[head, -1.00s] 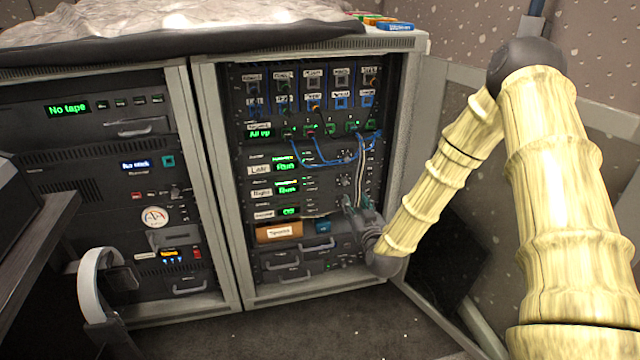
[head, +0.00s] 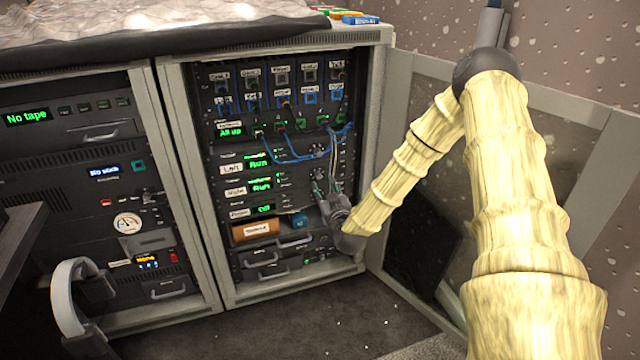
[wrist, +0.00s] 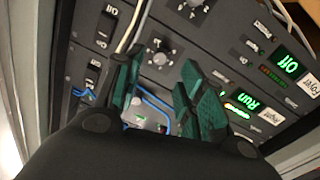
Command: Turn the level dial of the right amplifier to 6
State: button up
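The right amplifier shows a green "Run" display (head: 261,185) and a "Right" label in the rack's middle. My gripper (head: 321,189) is in front of the rack's lower right part. In the wrist view my gripper (wrist: 159,68) is open, with green-padded fingers on either side just below the dial. Contact cannot be told.
Another dial (wrist: 194,4) lies at the wrist view's top edge, in line with the foyer amplifier's "Off" display (wrist: 291,65). Blue cables (head: 285,154) and pale cables (wrist: 134,26) hang near the dials. The open rack door (head: 430,190) stands to the right.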

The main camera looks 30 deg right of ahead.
aim_at(319, 177)
jog(key=shift+b+x, duration=0.55)
jog(key=shift+x, duration=1.95)
grip_shut()
